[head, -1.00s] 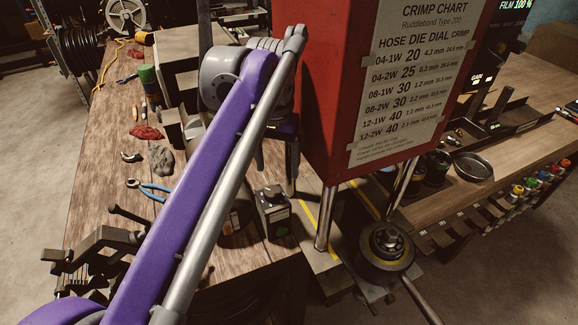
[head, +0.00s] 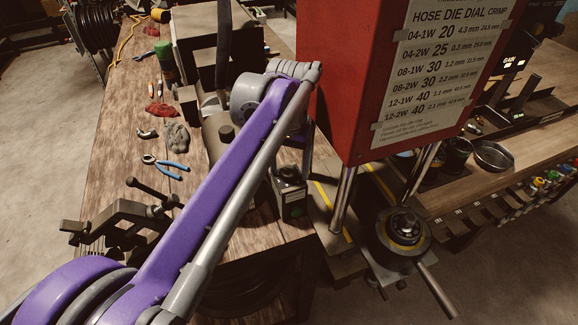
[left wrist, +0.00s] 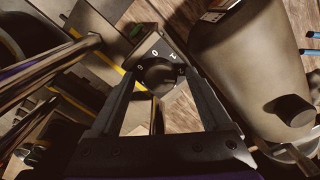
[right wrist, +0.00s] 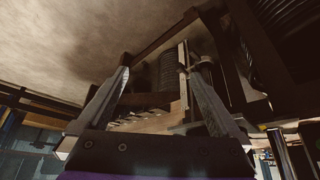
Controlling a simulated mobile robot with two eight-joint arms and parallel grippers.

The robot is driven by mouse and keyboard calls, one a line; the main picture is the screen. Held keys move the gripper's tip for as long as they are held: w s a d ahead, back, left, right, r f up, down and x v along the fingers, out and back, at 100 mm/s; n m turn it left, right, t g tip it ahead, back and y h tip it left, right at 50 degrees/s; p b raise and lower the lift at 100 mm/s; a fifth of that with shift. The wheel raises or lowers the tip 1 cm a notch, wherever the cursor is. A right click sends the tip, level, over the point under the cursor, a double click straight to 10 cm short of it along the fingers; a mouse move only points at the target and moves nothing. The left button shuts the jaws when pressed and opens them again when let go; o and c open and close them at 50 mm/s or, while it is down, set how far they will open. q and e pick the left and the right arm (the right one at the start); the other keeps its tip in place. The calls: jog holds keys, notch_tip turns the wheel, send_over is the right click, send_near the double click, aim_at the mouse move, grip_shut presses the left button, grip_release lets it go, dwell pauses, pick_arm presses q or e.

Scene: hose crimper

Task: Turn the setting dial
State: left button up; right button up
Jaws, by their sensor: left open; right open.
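The setting dial is a round black knob (left wrist: 158,73) with white numerals around it, on a small dark box. In the head view the box (head: 291,196) stands on the bench beside the red crimper, with the dial (head: 288,173) on top. My left gripper (left wrist: 161,78) is open, its fingertips framing the dial on both sides in the left wrist view; I cannot tell whether they touch it. In the head view it is mostly hidden behind my purple arm. My right gripper (right wrist: 157,73) is open and empty, away from the dial.
The red crimper housing (head: 352,75) with its chart (head: 440,65) stands close to the right of the dial. A grey cylinder (left wrist: 250,70) lies near the left fingers. A vise (head: 120,225), blue pliers (head: 165,165) and rags sit on the wooden bench.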

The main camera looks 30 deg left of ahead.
aim_at(289, 171)
pick_arm(q)
grip_shut()
jog(key=shift+n+p, duration=0.3)
jog(key=shift+n, duration=1.7)
pick_arm(e)
jog(key=shift+w+r, duration=0.15)
jog(key=shift+r, duration=0.25)
pick_arm(q)
grip_release()
jog(key=shift+r, duration=0.1)
notch_tip(289, 171, up, 11)
jog(key=shift+p, duration=0.45)
pick_arm(e)
jog(key=shift+w+r, duration=0.3)
jog(key=shift+r, duration=0.35)
pick_arm(q)
jog(key=shift+f, duration=0.2)
